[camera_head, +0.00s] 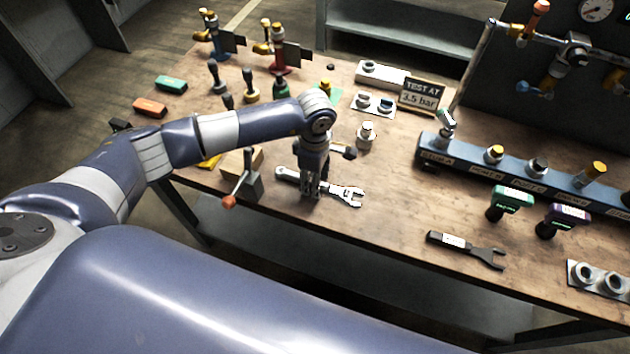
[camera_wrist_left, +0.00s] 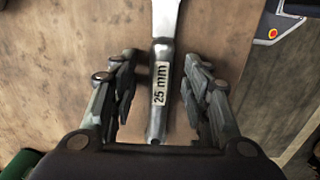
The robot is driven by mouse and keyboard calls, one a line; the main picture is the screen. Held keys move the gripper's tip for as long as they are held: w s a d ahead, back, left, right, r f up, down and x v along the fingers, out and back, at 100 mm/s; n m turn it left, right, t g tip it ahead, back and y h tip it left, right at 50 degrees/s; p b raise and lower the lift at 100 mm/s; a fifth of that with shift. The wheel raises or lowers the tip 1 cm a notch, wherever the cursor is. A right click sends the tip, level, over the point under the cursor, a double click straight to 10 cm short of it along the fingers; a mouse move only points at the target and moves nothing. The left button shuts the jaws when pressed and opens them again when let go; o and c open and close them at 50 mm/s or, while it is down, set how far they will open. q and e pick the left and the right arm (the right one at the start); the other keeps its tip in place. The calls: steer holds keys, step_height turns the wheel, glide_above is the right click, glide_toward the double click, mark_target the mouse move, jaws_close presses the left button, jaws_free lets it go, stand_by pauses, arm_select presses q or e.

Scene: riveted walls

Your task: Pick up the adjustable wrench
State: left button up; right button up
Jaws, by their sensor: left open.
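The adjustable wrench (camera_head: 347,194) is silver and lies near the front edge of the wooden workbench, its jaw end to the right. In the left wrist view its handle (camera_wrist_left: 160,70), with a "25 mm" label, runs between the fingers. My left gripper (camera_head: 311,190) points down over the wrench and hides its middle. In the left wrist view the left gripper (camera_wrist_left: 159,80) is open, one finger on each side of the handle, with gaps on both sides. I cannot tell the fingertips' height above the bench. My right gripper is not in view.
A lever with an orange knob (camera_head: 229,201) stands left of the wrench. A dark open-ended wrench (camera_head: 466,248) lies to the right. Behind are a blue manifold rail (camera_head: 460,152) and a "TEST AT 3.5 bar" sign (camera_head: 421,95). The bench (camera_head: 400,205) between the wrenches is clear.

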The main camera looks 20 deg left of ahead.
arm_select(q)
jaws_close()
steer(key=shift+w+r, duration=0.1)
